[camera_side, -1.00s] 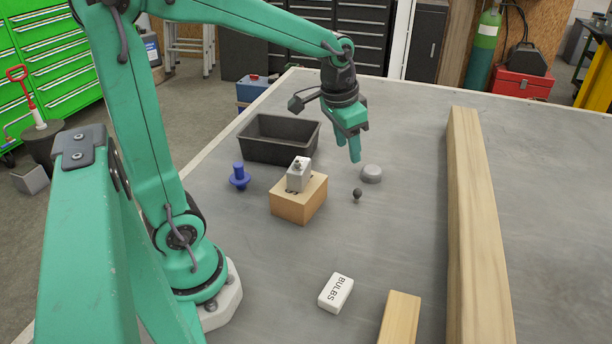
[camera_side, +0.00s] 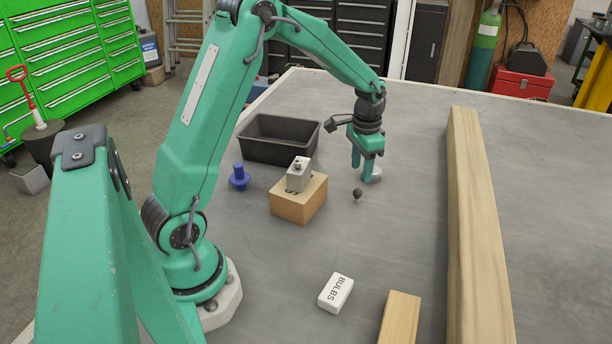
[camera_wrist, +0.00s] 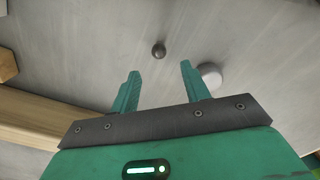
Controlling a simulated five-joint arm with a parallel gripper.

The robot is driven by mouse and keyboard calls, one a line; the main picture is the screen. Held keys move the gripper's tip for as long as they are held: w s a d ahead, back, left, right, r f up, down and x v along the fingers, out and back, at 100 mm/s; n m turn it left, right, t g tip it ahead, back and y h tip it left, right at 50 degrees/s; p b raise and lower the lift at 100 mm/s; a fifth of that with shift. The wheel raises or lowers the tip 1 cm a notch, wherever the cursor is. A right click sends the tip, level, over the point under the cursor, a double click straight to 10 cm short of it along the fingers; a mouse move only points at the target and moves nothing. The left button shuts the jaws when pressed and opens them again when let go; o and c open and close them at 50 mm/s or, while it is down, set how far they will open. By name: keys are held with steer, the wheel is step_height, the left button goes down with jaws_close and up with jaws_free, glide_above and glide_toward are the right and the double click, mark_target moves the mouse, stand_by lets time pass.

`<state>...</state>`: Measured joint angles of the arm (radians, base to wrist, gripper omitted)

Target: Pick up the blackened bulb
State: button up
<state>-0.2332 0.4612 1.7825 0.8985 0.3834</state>
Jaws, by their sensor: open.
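The blackened bulb (camera_side: 357,194) is a small dark ball on a short base, standing on the grey bench top in the side view. In the wrist view the bulb (camera_wrist: 159,50) lies beyond the fingertips, roughly in line with the gap between them. My gripper (camera_side: 362,171) points down just behind the bulb, with its fingers apart and nothing between them. In the wrist view my gripper (camera_wrist: 158,70) also shows both fingers spread. The fingers do not touch the bulb.
A grey dome (camera_side: 376,174) sits right beside my fingers.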

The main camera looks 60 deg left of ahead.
mark_target(358, 190)
steer(key=shift+s+f, duration=0.2)
steer(key=shift+f, duration=3.7)
steer(key=c, duration=0.8)
